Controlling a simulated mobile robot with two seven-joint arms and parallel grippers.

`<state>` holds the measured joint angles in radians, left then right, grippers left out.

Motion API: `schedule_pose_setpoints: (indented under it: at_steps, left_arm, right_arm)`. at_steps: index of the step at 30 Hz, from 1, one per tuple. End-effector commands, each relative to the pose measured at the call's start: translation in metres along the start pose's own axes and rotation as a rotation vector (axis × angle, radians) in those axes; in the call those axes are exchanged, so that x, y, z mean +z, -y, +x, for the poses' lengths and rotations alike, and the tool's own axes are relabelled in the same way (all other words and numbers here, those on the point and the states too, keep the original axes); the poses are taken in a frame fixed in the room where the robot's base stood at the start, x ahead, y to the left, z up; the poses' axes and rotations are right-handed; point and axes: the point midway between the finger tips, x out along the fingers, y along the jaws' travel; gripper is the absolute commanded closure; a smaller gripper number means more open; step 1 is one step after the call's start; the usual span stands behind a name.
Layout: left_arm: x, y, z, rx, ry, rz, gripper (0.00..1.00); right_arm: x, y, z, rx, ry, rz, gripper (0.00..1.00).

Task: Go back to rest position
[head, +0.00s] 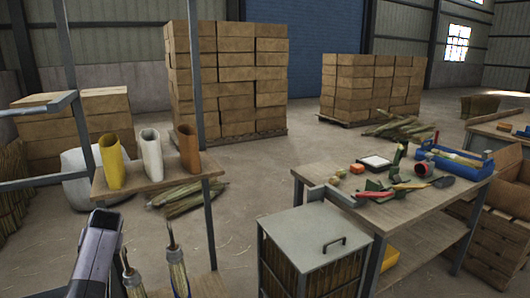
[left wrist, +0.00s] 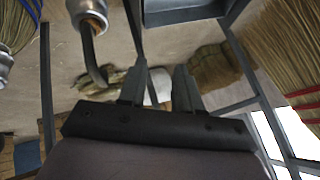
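My left arm (head: 95,255) comes in at the lower left of the head view, beside the metal rack; its fingertips are not clear there. In the left wrist view my left gripper (left wrist: 160,78) has its two fingers apart, with nothing held between them. My right gripper is in neither view. Two brooms with metal collars, a left one (head: 131,278) and a right one (head: 178,268), stand below the rack shelf, close to the right of my left arm. In the left wrist view a metal collar (left wrist: 88,12) and straw bristles with red bands (left wrist: 285,55) show near the gripper.
The rack shelf (head: 150,190) holds a yellow, a white and a brown sleeve. A workbench (head: 430,215) with tools and a blue toolbox (head: 460,167) stands at right, behind a lidded grey bin (head: 315,240). Box stacks (head: 228,75) stand behind.

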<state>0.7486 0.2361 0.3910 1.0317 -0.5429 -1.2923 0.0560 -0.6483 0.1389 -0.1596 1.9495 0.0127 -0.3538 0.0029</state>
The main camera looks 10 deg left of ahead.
Motion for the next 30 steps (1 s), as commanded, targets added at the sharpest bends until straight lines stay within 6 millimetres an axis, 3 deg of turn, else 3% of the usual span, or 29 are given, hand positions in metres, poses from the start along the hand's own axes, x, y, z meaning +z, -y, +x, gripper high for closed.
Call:
schedule_pose_setpoints:
  at_steps: [6,14,20,27,30]
  left_arm:
    - [0.056,-0.04,0.024,0.032,-0.163,0.16,0.67]
    - [0.143,-0.1,0.022,0.177,-0.333,0.331,0.67]
    - [0.226,-0.145,-0.005,0.357,-0.429,0.418,0.67]
    - [0.33,-0.182,-0.067,0.615,-0.496,0.434,0.67]
    - [0.364,-0.188,-0.097,0.71,-0.508,0.412,0.67]
  right_arm:
    - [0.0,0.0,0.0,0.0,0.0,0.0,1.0]
    - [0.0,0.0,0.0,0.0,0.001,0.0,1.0]
    - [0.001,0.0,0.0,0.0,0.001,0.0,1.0]
    - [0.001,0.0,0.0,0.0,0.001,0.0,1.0]
    - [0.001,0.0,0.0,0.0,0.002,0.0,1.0]
